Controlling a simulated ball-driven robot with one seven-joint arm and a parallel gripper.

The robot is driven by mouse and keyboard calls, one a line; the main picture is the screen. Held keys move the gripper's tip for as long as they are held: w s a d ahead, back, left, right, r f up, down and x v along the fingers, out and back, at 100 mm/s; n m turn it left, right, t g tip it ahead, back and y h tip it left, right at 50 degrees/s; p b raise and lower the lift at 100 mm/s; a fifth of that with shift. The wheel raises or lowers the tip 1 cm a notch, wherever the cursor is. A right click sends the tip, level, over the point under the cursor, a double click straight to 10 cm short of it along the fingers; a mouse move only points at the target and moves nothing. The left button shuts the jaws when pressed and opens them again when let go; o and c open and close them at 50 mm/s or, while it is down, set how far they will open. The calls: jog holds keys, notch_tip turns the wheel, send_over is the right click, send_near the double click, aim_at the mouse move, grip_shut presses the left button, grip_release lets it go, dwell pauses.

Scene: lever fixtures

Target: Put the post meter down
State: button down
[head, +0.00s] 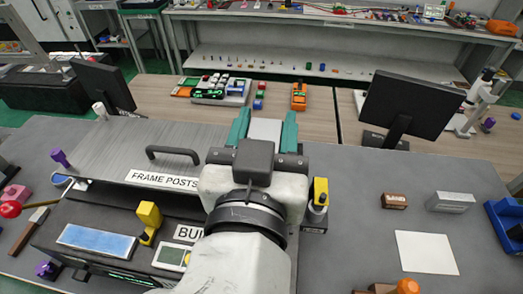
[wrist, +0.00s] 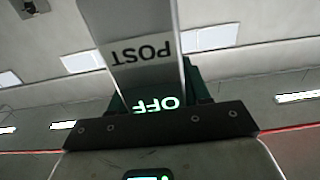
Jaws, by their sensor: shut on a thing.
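The post meter (head: 265,130) is a pale grey block held between the teal fingers of my gripper (head: 264,126). In the wrist view the post meter (wrist: 145,25) shows an upside-down POST label and a green OFF display. My gripper (wrist: 155,98) is shut on it. In the head view my gripper points away from me over the desk, and my wrist hides the meter's near side. The wrist view looks toward ceiling lights behind the meter, so its height above the desk cannot be told.
A grey panel labelled FRAME POSTS (head: 165,180) with a black handle lies left. Yellow levers stand left (head: 149,220) and right (head: 320,192) of my arm. Monitors (head: 408,108) stand behind. A white sheet (head: 425,252) and small blocks (head: 394,201) lie right, with bare grey desk between.

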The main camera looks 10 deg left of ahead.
jog(key=shift+w+a+f+b, duration=0.1)
jog(key=shift+w+f+b, duration=1)
jog(key=shift+f, duration=0.5)
jog(key=shift+w+a+f+b, duration=0.15)
jog(key=shift+w+f+b, duration=0.95)
jog(key=shift+f, duration=0.55)
jog(key=shift+w+a+f+b, duration=0.1)
jog(key=shift+w+f+b, duration=1)
jog(key=shift+f, duration=0.5)
jog(key=shift+f+b, duration=0.3)
jog(key=c, duration=0.5)
grip_release()
jog(key=shift+r, duration=0.1)
